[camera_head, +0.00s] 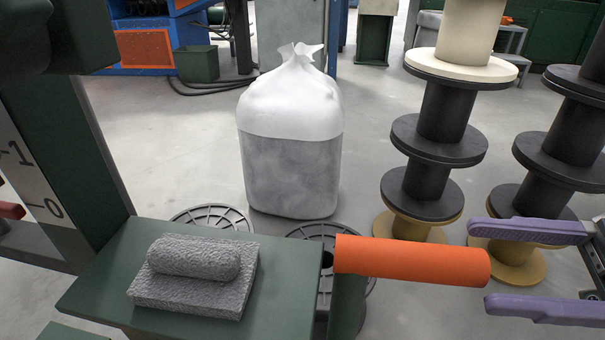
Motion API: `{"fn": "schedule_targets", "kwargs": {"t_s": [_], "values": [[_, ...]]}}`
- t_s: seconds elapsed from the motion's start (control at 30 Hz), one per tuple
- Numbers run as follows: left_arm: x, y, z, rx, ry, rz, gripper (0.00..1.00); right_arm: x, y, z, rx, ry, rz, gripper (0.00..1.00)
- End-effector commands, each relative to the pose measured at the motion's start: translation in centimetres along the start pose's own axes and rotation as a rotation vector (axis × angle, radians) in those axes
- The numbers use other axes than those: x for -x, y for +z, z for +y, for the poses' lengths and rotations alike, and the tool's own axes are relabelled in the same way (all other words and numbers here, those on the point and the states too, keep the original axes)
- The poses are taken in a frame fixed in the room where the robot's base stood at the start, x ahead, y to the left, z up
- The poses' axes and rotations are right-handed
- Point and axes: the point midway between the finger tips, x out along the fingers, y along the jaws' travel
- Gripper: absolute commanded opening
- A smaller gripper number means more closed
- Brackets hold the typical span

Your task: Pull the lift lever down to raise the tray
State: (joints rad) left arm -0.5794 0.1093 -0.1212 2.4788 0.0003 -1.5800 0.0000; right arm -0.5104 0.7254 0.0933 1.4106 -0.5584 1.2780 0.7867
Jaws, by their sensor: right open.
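The lift lever shows as a thick orange handle (410,260), lying nearly level and pointing right from the green machine. My right gripper (479,266) comes in from the right with two purple fingers, open. One finger shows above the handle's free end and the other below it. The handle's tip reaches between them in the picture; I cannot tell whether they touch it. A flat green plate (292,293), which may be the tray, carries a rough grey block with a rounded top (195,275). My left gripper is not in view.
A green post with a numbered scale (30,180) stands at left. Behind the plate are a tied white bag (290,125) and round grey spool flanges (212,217). Stacked dark spools (435,145) stand at right, behind my gripper. Grey floor lies open between.

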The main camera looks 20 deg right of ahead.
Motion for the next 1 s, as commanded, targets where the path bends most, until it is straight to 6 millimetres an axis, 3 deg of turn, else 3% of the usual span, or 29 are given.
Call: {"fn": "schedule_targets", "kwargs": {"t_s": [0.17, 0.4, 0.6, 1.0], "values": [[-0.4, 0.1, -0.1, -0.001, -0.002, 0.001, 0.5, -1.5, 0.1, -0.1, 0.0, -0.007, 0.007, 0.68], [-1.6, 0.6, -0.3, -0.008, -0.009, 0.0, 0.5, -6.2, 0.2, -0.2, 0.002, -0.006, 0.007, 0.68], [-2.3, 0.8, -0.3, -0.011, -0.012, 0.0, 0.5, -9.0, 0.1, -0.1, 0.001, -0.005, 0.005, 0.68], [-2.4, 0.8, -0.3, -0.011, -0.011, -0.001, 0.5, -9.9, 0.0, -0.1, -0.001, -0.004, 0.002, 0.67]]}}
